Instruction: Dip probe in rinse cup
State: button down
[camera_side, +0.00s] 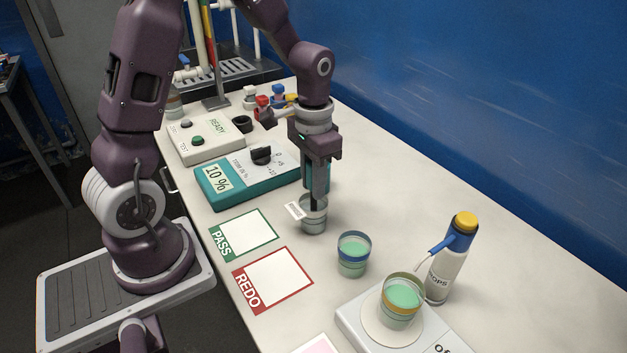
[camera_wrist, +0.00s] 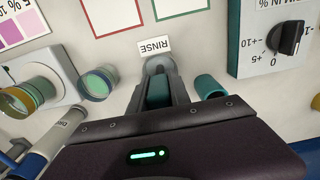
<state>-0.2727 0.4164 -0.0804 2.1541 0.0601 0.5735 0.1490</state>
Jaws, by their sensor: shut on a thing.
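The rinse cup (camera_side: 313,226) is a clear grey cup on the bench with a small white tag; in the wrist view its rim (camera_wrist: 160,64) shows beyond my fingertips, beside the RINSE label (camera_wrist: 154,46). My gripper (camera_side: 317,200) points straight down over the cup, fingertips at or just inside its rim. In the wrist view my gripper (camera_wrist: 160,88) is shut on the probe, whose dark teal body (camera_wrist: 157,95) shows between the fingers. The probe's lower end is hidden by the fingers and cup, so I cannot tell how deep it sits.
A teal holder (camera_wrist: 208,86) stands close beside the cup. A blue-rimmed cup of green liquid (camera_side: 353,254), another cup (camera_side: 401,300) on a scale and a drops bottle (camera_side: 447,262) stand nearby. The teal dial box (camera_side: 245,185) and PASS (camera_side: 245,234) and REDO (camera_side: 273,280) cards lie left.

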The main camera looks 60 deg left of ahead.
notch_tip(320, 180, up, 11)
dwell(0.8)
